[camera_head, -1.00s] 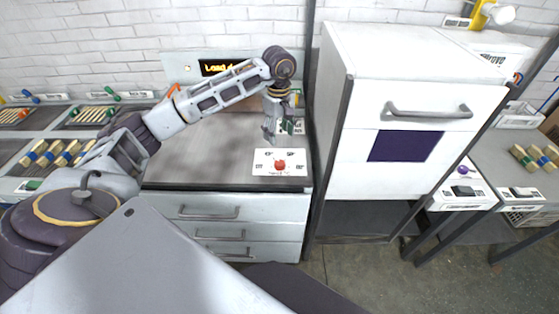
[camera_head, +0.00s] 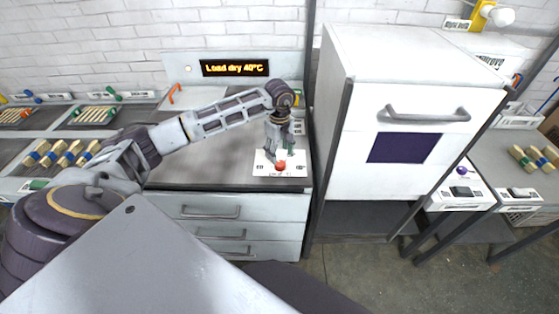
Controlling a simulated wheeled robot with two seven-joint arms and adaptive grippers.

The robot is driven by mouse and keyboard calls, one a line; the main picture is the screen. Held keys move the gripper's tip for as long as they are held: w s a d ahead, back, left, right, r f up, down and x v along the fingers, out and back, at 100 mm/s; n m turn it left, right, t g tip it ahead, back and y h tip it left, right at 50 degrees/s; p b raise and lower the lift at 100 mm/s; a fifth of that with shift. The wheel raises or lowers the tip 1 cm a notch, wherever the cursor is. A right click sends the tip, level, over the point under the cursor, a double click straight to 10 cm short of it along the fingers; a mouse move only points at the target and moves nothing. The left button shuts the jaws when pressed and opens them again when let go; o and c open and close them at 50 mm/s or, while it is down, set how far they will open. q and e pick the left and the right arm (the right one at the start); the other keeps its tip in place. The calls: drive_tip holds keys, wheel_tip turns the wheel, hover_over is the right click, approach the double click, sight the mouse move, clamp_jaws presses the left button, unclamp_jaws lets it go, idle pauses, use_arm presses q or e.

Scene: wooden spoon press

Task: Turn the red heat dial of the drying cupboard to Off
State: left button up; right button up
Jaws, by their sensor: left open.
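The red heat dial (camera_head: 281,166) sits on a white labelled panel (camera_head: 262,168) at the front of the grey worktop, left of the white cupboard (camera_head: 395,150). My left gripper (camera_head: 281,157) points down, open, with its fingertips right at the dial's far side. I cannot tell whether they touch it. The gripper hides the upper part of the panel and its labels, so the dial's setting cannot be read. A display (camera_head: 234,68) on the back panel reads "Load dry 40°C". My right gripper is not in view.
The cupboard's frame post stands close to the right of my left gripper. Drawers (camera_head: 209,212) with handles are below the worktop. Trays with wooden pieces (camera_head: 62,153) lie at the left. A bench (camera_head: 500,190) with a purple-knobbed box is at the right.

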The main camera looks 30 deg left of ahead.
sight(280, 163)
use_arm(q)
wheel_tip(280, 163, down, 4)
drive_tip(key=shift+f+p, duration=0.1)
drive_tip(key=shift+p, duration=0.3)
drive_tip(key=shift+f, duration=0.75)
drive_tip(key=shift+c, duration=0.5)
drive_tip(key=c, duration=0.9)
